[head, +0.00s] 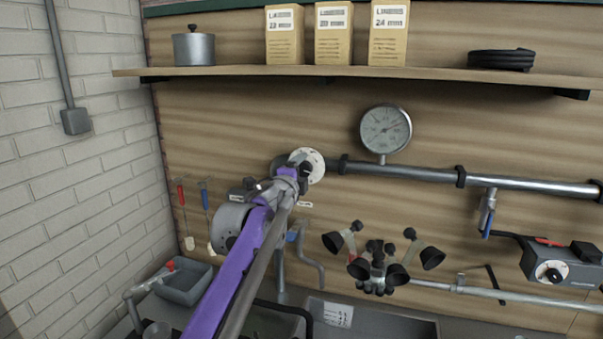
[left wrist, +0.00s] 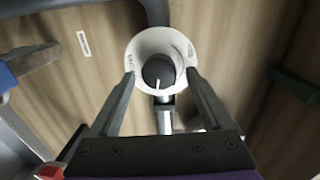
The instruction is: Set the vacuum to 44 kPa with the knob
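The vacuum gauge (head: 386,129) is a round pale dial on the pipe below the shelf. Its needle seems to point right and slightly up; the numbers are too small to read. The knob (left wrist: 159,71) is dark and round with a white pointer line, in the middle of a white dial plate (left wrist: 147,45). In the head view the dial plate (head: 316,166) is partly hidden by my left gripper (head: 299,160). In the left wrist view my left gripper (left wrist: 160,78) is open, its fingers on both sides of the knob with gaps visible. My right gripper is not in view.
A steel pipe (head: 420,174) runs right from the dial. A shelf (head: 235,71) above holds a pot (head: 194,48), cartons (head: 334,34) and a coiled black hose (head: 501,59). A milking cluster (head: 378,265) hangs to the right of my arm. Sinks stand below.

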